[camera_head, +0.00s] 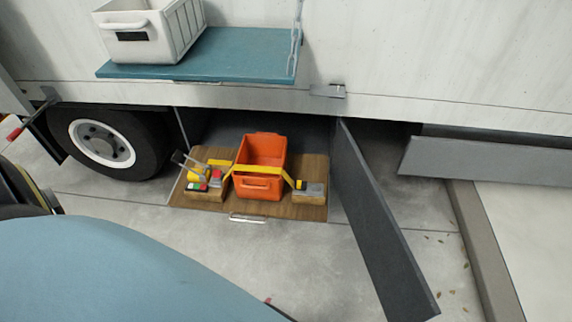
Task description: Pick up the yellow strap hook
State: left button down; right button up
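A yellow strap (258,169) runs across the front of an orange bin (262,148) on a wooden board (225,212) in the truck's open lower compartment. Its right end comes down by a small yellow and dark piece (299,184) beside a grey metal block. Its left end comes down by a cluster of yellow, grey, red and green parts (203,177). Which of these parts is the hook is too small to tell. Neither of my grippers can be made out, and nothing is seen touching the strap.
A grey compartment door (375,215) stands open on the right. A blue shelf (215,54) with a white crate (150,32) juts out above, held by a chain (296,38). A truck wheel (103,143) is left. Pavement in front of the board is clear.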

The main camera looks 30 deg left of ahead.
aim_at(299, 185)
jog(key=u, duration=1)
jog(key=i, duration=0.85)
jog(key=u, duration=0.95)
